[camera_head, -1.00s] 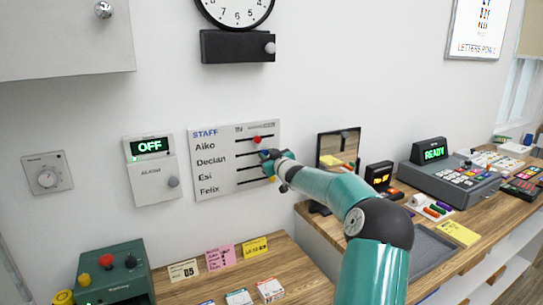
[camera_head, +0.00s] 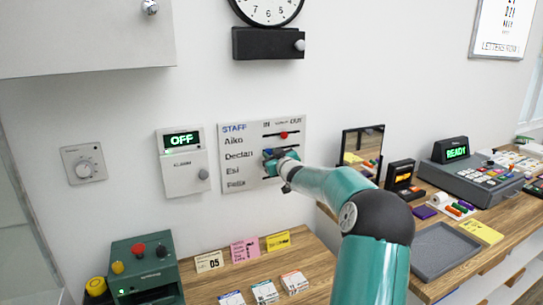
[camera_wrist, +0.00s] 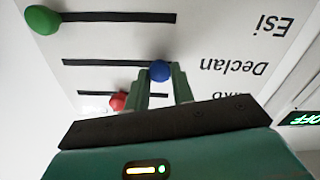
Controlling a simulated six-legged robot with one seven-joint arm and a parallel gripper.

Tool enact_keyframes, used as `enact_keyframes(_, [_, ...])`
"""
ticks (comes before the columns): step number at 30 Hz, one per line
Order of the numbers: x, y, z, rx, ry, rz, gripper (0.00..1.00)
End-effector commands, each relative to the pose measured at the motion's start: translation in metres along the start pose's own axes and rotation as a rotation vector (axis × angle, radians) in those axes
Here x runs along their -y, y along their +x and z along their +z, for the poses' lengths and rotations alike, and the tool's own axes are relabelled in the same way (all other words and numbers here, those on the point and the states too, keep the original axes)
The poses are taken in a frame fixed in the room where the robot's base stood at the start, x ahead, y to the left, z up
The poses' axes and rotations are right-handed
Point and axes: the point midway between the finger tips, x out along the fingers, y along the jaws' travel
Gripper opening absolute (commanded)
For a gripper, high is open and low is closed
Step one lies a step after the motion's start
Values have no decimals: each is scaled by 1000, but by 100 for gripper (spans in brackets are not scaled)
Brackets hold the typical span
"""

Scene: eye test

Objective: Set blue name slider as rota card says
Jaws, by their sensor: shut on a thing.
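The red slider (camera_head: 284,134) is around mid-slot in Aiko's row. The green slider (camera_wrist: 42,20) is at Esi's slot end away from the names. My gripper hides part of the lower rows in the head view. A pink card (camera_head: 243,250) has writing too small to read.
A white card (camera_head: 208,261) and a yellow card (camera_head: 277,241) stand beside the pink one. The alarm box (camera_head: 185,175) showing OFF is left of the board. A black-framed mirror (camera_head: 362,150) stands to the right. A clock (camera_head: 268,8) hangs above.

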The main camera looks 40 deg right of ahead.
Motion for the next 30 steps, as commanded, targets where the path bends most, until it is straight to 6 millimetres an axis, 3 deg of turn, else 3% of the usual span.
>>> enact_keyframes(5, [7, 2, -1, -3, 2, -12, 0])
enact_keyframes(6, [7, 2, -1, -3, 2, -13, 30])
enact_keyframes(9, [7, 1, -1, -3, 1, -12, 46])
enact_keyframes(20, [6, -4, -1, -1, 0, -7, 46])
enact_keyframes(26, [6, -32, -2, 0, -2, -6, 46])
enact_keyframes(30, [5, -62, -1, 1, -2, -5, 46])
